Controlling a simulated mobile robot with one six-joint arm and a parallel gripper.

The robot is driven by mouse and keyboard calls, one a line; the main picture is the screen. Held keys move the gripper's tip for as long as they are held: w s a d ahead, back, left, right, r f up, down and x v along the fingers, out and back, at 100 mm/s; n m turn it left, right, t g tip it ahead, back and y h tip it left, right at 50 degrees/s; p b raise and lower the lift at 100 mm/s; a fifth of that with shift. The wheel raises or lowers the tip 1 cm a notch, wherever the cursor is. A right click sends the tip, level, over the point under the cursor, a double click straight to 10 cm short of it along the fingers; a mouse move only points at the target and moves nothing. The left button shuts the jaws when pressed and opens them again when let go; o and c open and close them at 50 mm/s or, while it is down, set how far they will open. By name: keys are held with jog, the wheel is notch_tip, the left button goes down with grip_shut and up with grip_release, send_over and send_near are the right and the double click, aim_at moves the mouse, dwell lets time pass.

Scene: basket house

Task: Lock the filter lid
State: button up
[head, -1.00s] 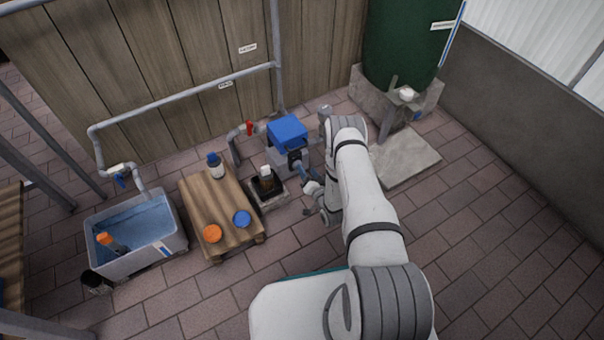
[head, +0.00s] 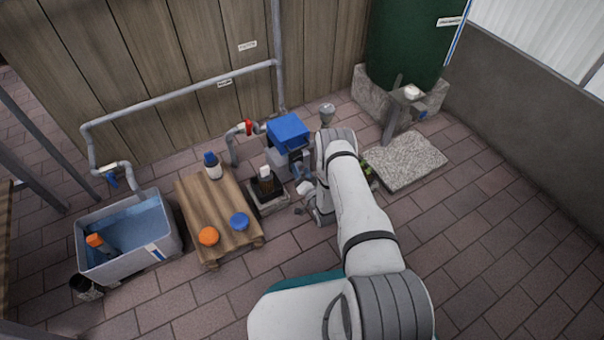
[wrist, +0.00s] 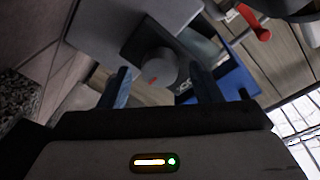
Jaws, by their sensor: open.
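A grey round part with a small red mark (wrist: 157,68), possibly the filter lid, lies ahead of my gripper (wrist: 163,88) in the wrist view. My gripper's two blue-grey fingers are apart, one on each side of this part in the picture. I cannot tell whether they touch it, and nothing is seen clamped. The blue-topped unit (head: 288,130) stands by the wooden wall; its blue side (wrist: 238,82) shows at right in the wrist view. My arm hides part of the area beside the unit in the head view, so the lid's lock state cannot be told.
A red valve handle (head: 249,127), also in the wrist view (wrist: 255,22), sits on the pipe. A wooden pallet table (head: 203,223) holds a bottle and two caps. A water tub (head: 100,268) stands left. A stone slab (head: 405,160) lies right; open paving is at lower right.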

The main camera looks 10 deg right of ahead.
jog(key=c, duration=0.9)
jog(key=shift+a, duration=0.15)
jog(key=shift+c, duration=0.5)
jog(key=shift+n, duration=0.3)
jog(key=shift+n+t, duration=0.3)
jog(key=shift+n, duration=2.3)
jog(key=o, duration=1)
